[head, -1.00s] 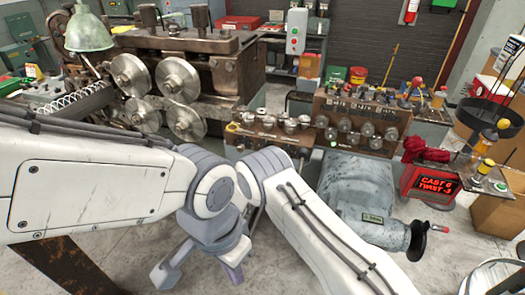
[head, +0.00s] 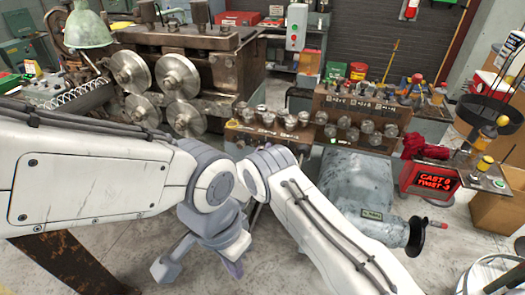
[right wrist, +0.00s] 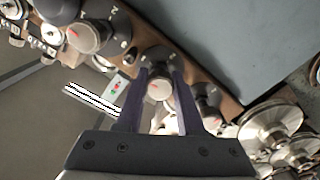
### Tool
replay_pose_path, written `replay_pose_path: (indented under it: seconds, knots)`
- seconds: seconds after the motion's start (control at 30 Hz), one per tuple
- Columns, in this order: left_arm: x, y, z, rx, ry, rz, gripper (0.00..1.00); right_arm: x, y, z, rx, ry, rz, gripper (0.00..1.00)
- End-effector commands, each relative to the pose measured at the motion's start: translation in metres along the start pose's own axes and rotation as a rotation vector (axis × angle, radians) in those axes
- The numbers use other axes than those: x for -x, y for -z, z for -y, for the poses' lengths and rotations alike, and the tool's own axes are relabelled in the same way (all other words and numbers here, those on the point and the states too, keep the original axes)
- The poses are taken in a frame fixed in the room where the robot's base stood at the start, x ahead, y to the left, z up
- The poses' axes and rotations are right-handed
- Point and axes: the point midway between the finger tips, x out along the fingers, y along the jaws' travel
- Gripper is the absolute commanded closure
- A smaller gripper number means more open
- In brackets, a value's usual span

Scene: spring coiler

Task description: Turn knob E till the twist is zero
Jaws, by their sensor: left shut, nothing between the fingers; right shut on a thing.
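In the right wrist view my right gripper (right wrist: 158,92) is shut on a round metal knob (right wrist: 158,84) with a red pointer mark. I cannot read this knob's letter. In the head view the right gripper is hidden behind my arm at the lower knob panel (head: 268,135). My left gripper (head: 232,266) is shut and empty, low over the floor, away from the knobs. The red display (head: 437,182) at the right shows CAST, apparently 0, and TWIST, apparently -3.
Other knobs (right wrist: 88,36) sit close on either side of the held one. Big steel rollers (head: 180,76) stand at the left of the panel. A grey motor housing (head: 362,185) is below the panel, and a red cloth (head: 424,146) lies near the display.

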Motion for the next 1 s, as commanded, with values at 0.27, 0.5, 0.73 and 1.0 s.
replay_pose_path:
  seconds: [0.27, 0.5, 0.73, 1.0]
  knots:
    - [-0.021, -0.001, 0.002, -0.001, 0.000, 0.000, 1.00, 0.000, -0.003, 0.002, -0.116, -0.001, 0.000, 1.00]
    - [-0.051, -0.003, 0.004, -0.002, 0.000, 0.000, 1.00, 0.000, -0.004, 0.003, -0.318, -0.002, -0.001, 1.00]
    - [-0.082, -0.004, 0.006, -0.003, 0.000, 0.000, 1.00, 0.000, -0.005, 0.003, -0.538, -0.002, -0.001, 1.00]
    - [-0.121, -0.006, 0.009, -0.003, 0.000, 0.000, 1.00, 0.000, -0.005, 0.004, -0.795, -0.001, -0.002, 1.00]
